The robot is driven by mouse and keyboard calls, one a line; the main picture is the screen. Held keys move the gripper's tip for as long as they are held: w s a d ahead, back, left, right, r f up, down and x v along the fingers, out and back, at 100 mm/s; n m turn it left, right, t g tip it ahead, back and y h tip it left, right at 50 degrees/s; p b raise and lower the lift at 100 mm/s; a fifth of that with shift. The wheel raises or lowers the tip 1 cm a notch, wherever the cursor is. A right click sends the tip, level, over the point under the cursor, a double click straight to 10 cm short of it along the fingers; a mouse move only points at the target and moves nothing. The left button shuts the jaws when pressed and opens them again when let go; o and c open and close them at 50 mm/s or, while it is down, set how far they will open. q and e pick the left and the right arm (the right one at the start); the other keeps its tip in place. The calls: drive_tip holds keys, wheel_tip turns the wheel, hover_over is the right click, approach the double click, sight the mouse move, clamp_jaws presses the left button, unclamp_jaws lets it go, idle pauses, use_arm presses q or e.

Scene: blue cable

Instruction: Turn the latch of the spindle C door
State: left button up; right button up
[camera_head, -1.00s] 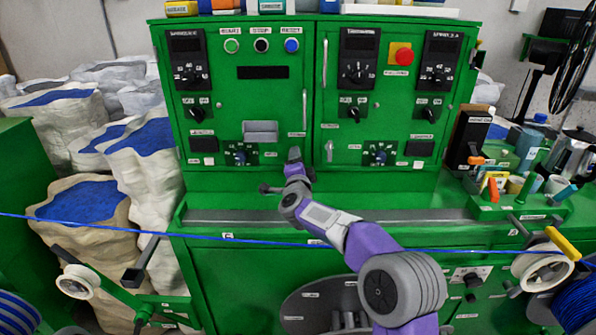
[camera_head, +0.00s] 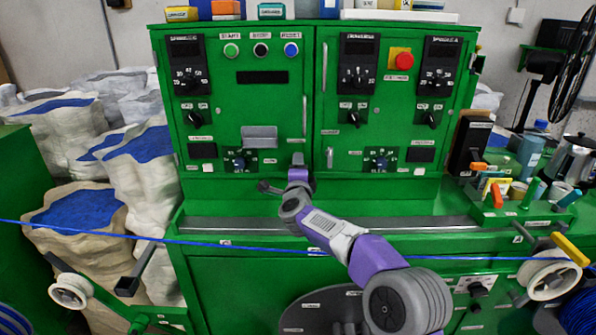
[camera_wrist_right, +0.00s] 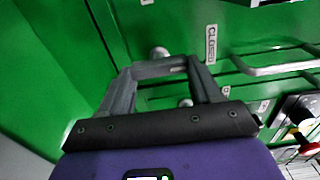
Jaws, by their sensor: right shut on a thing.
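The green cabinet has a left door (camera_head: 225,110) and a right door (camera_head: 400,115). Their labels are too small to read surely. My right gripper (camera_head: 298,160) is at the lower right corner of the left door, where it hides most of the latch there. In the right wrist view my right gripper (camera_wrist_right: 160,68) has its fingers drawn together at a small round grey latch knob (camera_wrist_right: 160,52), shut on it. The latch's turn angle cannot be told. A "CLOSED" label (camera_wrist_right: 211,43) is right of it. The right door's latch (camera_head: 329,157) hangs upright. My left gripper is out of view.
Vertical handles stand near the door seam, one on the left door (camera_head: 304,115) and one on the right (camera_head: 324,65). A blue cable (camera_head: 200,243) crosses in front, behind my arm. Clutter and a kettle (camera_head: 573,155) stand at right, sacks (camera_head: 75,215) at left.

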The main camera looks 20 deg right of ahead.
drive_tip(key=o, duration=1.1)
drive_tip(key=shift+c, duration=0.2)
drive_tip(key=shift+s, duration=0.1)
drive_tip(key=v, duration=0.7)
drive_tip(key=shift+s, duration=0.2)
drive_tip(key=shift+a, duration=0.15)
